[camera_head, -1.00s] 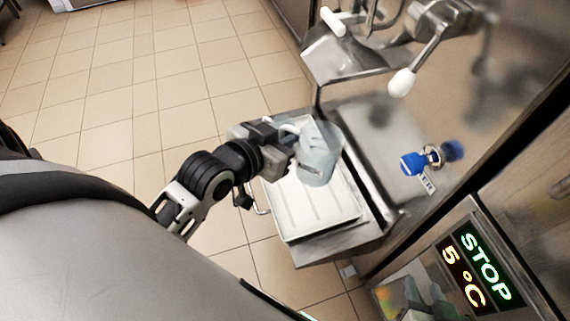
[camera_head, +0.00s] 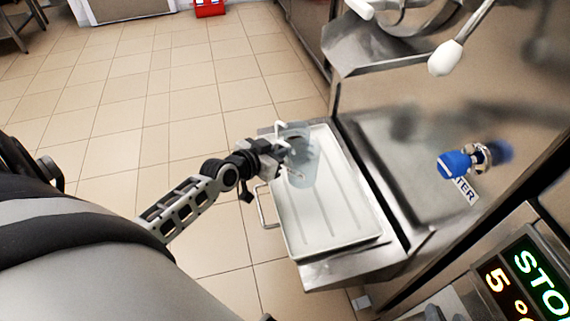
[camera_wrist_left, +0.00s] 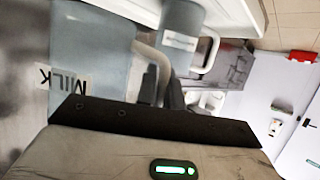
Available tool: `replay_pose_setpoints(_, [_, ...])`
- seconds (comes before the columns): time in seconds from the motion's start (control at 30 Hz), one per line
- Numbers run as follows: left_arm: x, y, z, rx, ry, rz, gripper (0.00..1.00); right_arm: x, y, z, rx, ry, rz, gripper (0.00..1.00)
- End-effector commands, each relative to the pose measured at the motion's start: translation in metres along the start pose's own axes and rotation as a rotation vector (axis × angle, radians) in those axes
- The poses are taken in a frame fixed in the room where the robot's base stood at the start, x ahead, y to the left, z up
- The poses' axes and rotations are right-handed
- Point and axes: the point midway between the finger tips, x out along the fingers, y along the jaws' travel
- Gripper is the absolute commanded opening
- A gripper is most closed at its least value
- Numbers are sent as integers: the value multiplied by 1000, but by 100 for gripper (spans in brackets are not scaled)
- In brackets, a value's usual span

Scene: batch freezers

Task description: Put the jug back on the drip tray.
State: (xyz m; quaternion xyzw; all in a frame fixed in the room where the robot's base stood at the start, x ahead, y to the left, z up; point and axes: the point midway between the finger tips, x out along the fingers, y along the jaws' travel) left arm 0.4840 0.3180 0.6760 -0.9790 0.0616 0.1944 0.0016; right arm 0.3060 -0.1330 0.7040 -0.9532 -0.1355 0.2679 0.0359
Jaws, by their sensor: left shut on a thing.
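The jug (camera_head: 302,165) is a translucent bluish container. In the head view it is over the far left end of the white ribbed drip tray (camera_head: 325,215); I cannot tell whether its base touches the tray. My left gripper (camera_head: 284,155) comes in from the left and is shut on the jug's handle. In the left wrist view the jug (camera_wrist_left: 95,35) fills the upper left, with a MILK label on its side, and its pale handle is partly hidden behind the gripper. My right gripper is not in view.
The tray sits on a steel shelf (camera_head: 345,270) fixed to the freezer front. A wire handle (camera_head: 265,207) sticks out on the shelf's left. A blue water tap (camera_head: 455,164) and a white-knobbed lever (camera_head: 445,58) project at right. The tray's near part is clear.

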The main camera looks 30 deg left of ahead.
Motion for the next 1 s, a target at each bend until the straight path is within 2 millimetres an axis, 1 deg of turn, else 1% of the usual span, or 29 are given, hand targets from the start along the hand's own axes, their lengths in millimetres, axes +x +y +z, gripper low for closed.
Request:
replay_pose_setpoints(0.03, [12,-3,7,1,4,-1,0,4,1,7,-3,3,0,36])
replay_pose_setpoints(0.1, [21,-5,12,1,4,-1,0,4,1,6,-7,10,-2,36])
replay_pose_setpoints(0.23, [29,-7,16,1,4,-1,0,3,0,3,-12,23,-4,36])
replay_pose_setpoints(0.33, [39,-9,22,2,4,-1,0,5,1,7,-15,26,-5,36])
replay_pose_setpoints(0.4, [43,-9,34,0,1,-1,0,6,1,10,-18,30,-6,36])
replay_pose_setpoints(0.53, [48,-9,47,2,2,-1,0,7,1,13,-23,36,-8,36])
replay_pose_setpoints(0.9, [48,-10,49,1,3,-1,0,4,0,13,-27,34,-12,36])
replay_pose_setpoints(0.93, [48,-9,48,2,2,-1,17,4,0,12,-27,33,-12,36])
replay_pose_setpoints(0.97, [48,-9,48,1,2,-1,25,4,-1,12,-27,33,-12,36])
replay_pose_setpoints(1.0, [48,-9,48,1,2,-1,31,4,-1,12,-27,32,-12,36])
